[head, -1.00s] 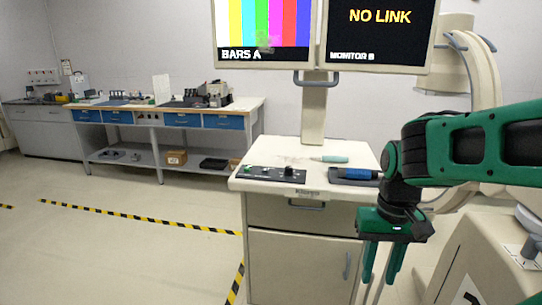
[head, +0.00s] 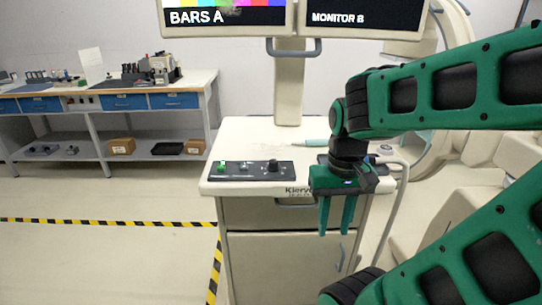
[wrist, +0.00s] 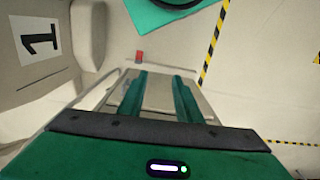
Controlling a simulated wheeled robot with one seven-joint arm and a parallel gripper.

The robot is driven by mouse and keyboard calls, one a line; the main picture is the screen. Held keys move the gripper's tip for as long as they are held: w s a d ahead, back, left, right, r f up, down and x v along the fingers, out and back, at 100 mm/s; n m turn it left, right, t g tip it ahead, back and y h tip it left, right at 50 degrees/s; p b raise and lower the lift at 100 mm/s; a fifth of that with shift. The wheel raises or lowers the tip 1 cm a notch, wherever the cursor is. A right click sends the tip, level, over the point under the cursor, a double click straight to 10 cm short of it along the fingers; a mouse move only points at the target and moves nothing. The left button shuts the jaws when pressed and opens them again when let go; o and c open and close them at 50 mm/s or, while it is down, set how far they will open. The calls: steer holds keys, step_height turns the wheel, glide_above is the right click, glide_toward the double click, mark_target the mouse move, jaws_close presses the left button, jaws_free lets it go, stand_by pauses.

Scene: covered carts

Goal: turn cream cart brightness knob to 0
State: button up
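The cream cart (head: 238,131) stands in front of me with a dark control panel (head: 254,170) on its top at the front left. The panel has a green button (head: 222,168) at its left end, a small control in the middle and a black knob (head: 273,165) near its right end. The label naming the brightness knob is too small to read. My gripper (head: 336,232) points down in front of the cart's front right part, right of and lower than the panel. Its two green fingers are apart with nothing between them. The wrist view also shows the fingers (wrist: 160,95).
Two monitors (head: 366,18) stand on a post at the cart's back. A teal-handled tool (head: 314,142) lies on the cart top. A workbench (head: 95,93) stands at the back left. Striped floor tape (head: 110,222) runs left of the cart, where the floor is clear.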

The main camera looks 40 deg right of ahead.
steer(key=o, duration=0.3)
steer(key=shift+r, duration=0.1)
step_height(320, 180, up, 14)
steer(key=m, duration=1.6)
glide_above(275, 160)
step_height(275, 160, down, 10)
steer(key=shift+a+f, duration=0.15)
steer(key=shift+c, duration=0.6)
steer(key=c, duration=0.9)
